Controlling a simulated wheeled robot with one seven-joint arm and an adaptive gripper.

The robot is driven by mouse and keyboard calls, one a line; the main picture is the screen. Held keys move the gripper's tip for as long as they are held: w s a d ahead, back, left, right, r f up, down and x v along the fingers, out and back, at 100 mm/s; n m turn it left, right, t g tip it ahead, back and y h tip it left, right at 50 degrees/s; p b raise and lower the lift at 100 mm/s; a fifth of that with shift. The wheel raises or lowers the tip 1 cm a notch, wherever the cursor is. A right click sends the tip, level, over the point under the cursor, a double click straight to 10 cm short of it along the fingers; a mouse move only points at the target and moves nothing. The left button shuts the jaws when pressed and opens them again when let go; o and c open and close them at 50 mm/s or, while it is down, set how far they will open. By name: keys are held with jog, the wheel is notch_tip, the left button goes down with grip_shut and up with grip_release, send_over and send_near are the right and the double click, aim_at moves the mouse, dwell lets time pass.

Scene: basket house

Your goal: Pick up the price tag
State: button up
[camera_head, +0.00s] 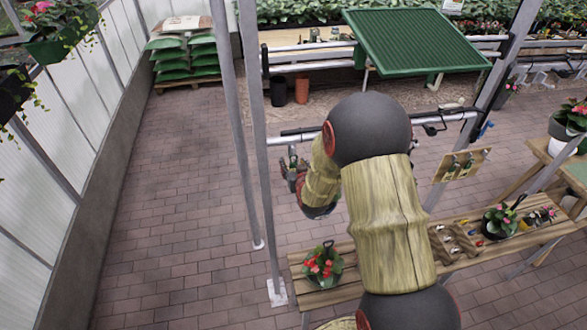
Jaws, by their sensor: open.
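I cannot make out a price tag for sure. A small white label (453,5) shows at the top edge among the far plants; whether it is a price tag I cannot tell. My gripper (291,161) is open, small in the picture, in front of my wrist and beside the metal post. I see nothing between its fingers. My arm crosses the middle of the picture and hides part of the bench and floor.
Metal posts (262,150) stand left of my arm. Green sacks (187,62) are stacked behind. Brick floor at left is clear.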

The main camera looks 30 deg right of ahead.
jog(key=shift+c, duration=1.3)
jog(key=c, duration=0.5)
